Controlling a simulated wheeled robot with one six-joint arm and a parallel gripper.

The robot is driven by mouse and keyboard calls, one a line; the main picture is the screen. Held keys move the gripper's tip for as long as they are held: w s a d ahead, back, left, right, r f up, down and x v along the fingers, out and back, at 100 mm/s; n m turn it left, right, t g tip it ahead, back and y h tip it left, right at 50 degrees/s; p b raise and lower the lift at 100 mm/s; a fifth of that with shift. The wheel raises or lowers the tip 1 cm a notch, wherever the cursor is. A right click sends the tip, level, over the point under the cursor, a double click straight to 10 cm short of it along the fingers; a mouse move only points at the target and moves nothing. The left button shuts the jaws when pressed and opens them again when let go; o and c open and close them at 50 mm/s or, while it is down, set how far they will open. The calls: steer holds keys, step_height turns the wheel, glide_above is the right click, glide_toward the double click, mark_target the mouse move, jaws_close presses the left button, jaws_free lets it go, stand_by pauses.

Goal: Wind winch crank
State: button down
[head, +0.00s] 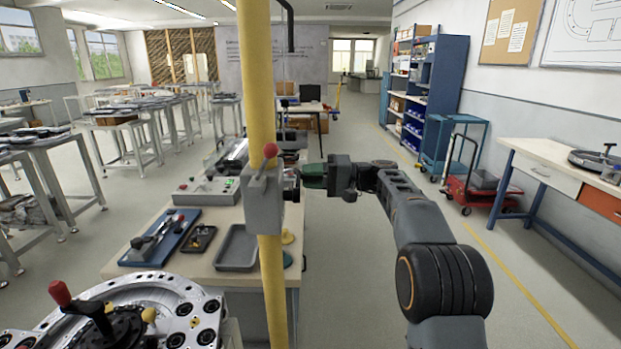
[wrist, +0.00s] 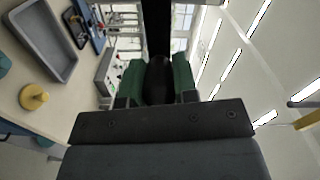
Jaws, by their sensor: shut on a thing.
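A grey box (head: 263,200) is fixed to a yellow post, with a red-knobbed lever (head: 268,152) on its front. My gripper (head: 304,176), with green finger pads, is at the right side of this box. In the wrist view my gripper (wrist: 158,82) is shut on a dark rounded handle (wrist: 158,75) between the pads. Whether this handle is the winch crank's is hard to tell, as the fingers hide its joint to the box. Another red-knobbed crank (head: 75,303) stands on a round metal ring at the lower left, apart from my gripper.
The yellow post (head: 262,80) rises in front of a workbench (head: 200,252). A grey tray (head: 237,248) and a blue tray (head: 160,238) lie on it. A yellow knob-shaped piece (wrist: 33,97) is near the bench edge. Floor to the right is clear up to a red cart (head: 482,190).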

steer(key=shift+r, duration=0.2)
steer(key=c, duration=0.9)
jaws_free()
steer(key=shift+s+f, duration=0.1)
steer(key=shift+d, duration=0.1)
steer(key=s+d, duration=0.1)
steer(key=d, duration=1.2)
steer(key=shift+d, duration=0.3)
